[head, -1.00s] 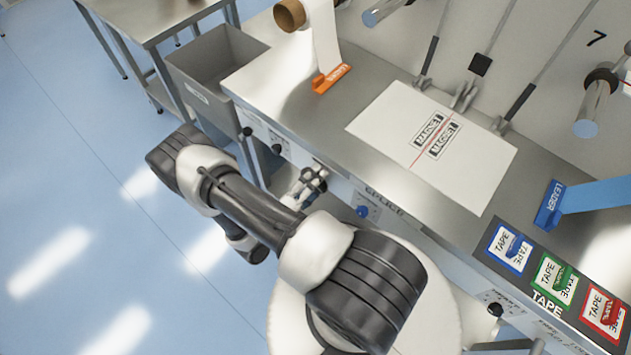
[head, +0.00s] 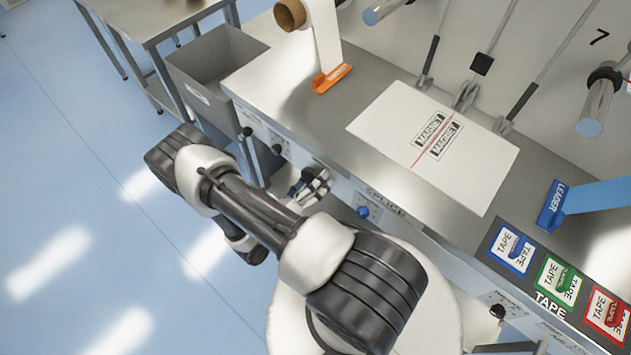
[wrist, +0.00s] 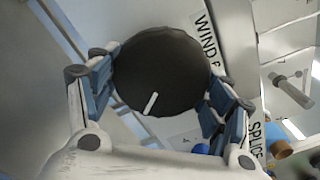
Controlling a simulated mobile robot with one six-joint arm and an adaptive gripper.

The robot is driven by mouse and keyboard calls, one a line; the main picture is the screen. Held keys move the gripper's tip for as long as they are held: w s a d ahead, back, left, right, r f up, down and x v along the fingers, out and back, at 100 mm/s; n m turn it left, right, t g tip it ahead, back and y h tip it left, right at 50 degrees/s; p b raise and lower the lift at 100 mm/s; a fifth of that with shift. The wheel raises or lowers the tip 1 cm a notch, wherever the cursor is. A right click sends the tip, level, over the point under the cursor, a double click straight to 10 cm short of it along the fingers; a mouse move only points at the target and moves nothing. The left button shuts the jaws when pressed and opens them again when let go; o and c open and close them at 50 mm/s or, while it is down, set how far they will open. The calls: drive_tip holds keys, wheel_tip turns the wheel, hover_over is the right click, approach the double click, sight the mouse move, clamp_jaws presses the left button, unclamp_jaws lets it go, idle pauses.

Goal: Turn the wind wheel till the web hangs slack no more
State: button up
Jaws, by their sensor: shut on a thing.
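The wind wheel (wrist: 160,70) is a dark round knob with a white mark near its lower edge, beside a "WIND" label in the wrist view. My gripper (wrist: 162,97) is shut on it, with a blue-padded finger on each side. In the head view my gripper (head: 312,186) is at the bench's front panel, and the wheel is hidden there. A white web strip (head: 326,38) runs from a brown-cored roll (head: 290,14) down to an orange holder (head: 331,78). I cannot tell how slack it is.
Black knobs (head: 277,150) and a blue button (head: 362,211) by "SPLICE" are on the front panel. A white sheet (head: 390,118), a blue leader holder (head: 551,205) and tape pads (head: 512,248) lie on the bench. A grey bin (head: 215,60) stands left; the floor there is clear.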

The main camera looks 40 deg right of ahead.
idle(0.3)
drive_tip(key=o, duration=1.1)
drive_tip(key=a, duration=0.8)
drive_tip(key=s+a, duration=0.1)
drive_tip(key=a, duration=0.3)
